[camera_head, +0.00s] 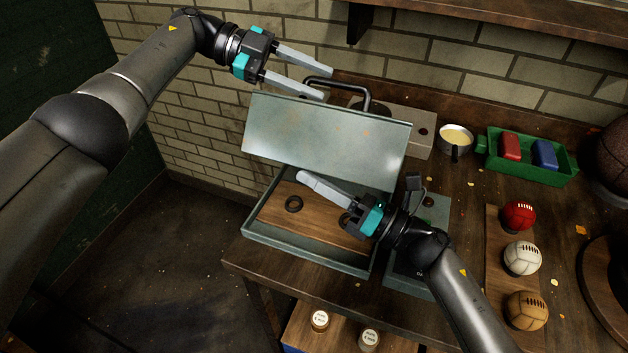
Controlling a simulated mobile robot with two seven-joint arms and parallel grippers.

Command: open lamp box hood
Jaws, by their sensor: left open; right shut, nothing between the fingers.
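The lamp box (315,257) stands on the bench, a grey-green metal case with a wooden floor inside. Its hood (322,136) is raised and tilted back, showing a broad pale panel. A dark ring (293,204) lies on the wooden floor; another dark round shape is partly hidden by my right gripper. My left gripper (328,84) is open above the hood's upper edge, close to a black bent bar (345,83) there; I cannot tell whether they touch. My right gripper (306,178) is shut and empty, over the box opening just below the hood's lower edge.
Red (518,215), white (522,258) and tan (527,310) balls sit on a wooden strip at the right. A green tray (528,176) holds red and blue blocks. A metal cup (455,140) stands behind. Two jars (320,320) sit on a lower shelf. A brick wall closes the back.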

